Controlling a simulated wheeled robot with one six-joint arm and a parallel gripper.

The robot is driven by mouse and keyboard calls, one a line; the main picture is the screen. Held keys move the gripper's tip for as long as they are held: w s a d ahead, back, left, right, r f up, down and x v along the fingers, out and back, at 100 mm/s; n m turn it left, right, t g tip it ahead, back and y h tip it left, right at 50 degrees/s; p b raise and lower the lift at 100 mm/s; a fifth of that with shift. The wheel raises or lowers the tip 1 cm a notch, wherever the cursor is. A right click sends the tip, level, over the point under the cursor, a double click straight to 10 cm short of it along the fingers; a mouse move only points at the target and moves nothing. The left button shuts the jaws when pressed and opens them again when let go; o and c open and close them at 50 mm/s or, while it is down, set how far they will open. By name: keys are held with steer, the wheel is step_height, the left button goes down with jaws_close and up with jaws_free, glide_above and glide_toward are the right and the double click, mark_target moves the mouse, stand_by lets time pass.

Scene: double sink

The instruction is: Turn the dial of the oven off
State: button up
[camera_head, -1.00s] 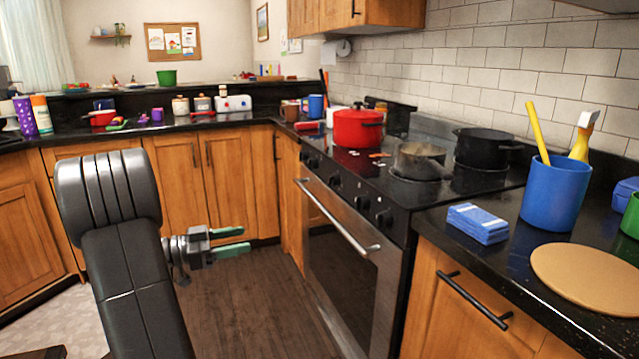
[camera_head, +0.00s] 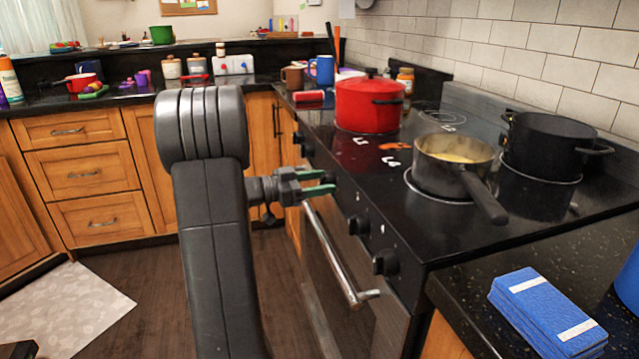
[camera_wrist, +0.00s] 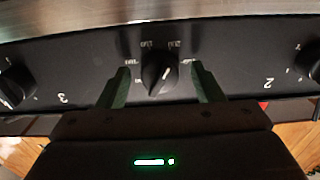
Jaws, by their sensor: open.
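The oven dial (camera_wrist: 160,74) is a black knob with small printed numbers around it, on the dark front panel in the wrist view. Its pointer is tilted slightly off the panel's upright. My gripper (camera_wrist: 161,88) is open, with one green finger on each side of this dial. The gaps between fingers and knob show, so the jaws are not shut on it. In the head view my gripper (camera_head: 322,182) is at the oven's front panel, above the handle (camera_head: 338,260). There the oven dial is hidden by the gripper or too small to tell.
Neighbouring knobs (camera_wrist: 16,82) and (camera_wrist: 314,62) flank the dial. More knobs (camera_head: 385,262) line the panel's near end. On the stove stand a red pot (camera_head: 362,105), a saucepan (camera_head: 440,178) with its handle forward, and a black pot (camera_head: 548,150). A blue sponge pack (camera_head: 545,310) lies on the near counter.

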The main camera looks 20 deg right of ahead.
steer(key=shift+d, duration=0.1)
steer(key=c, duration=1)
steer(key=shift+o, duration=0.2)
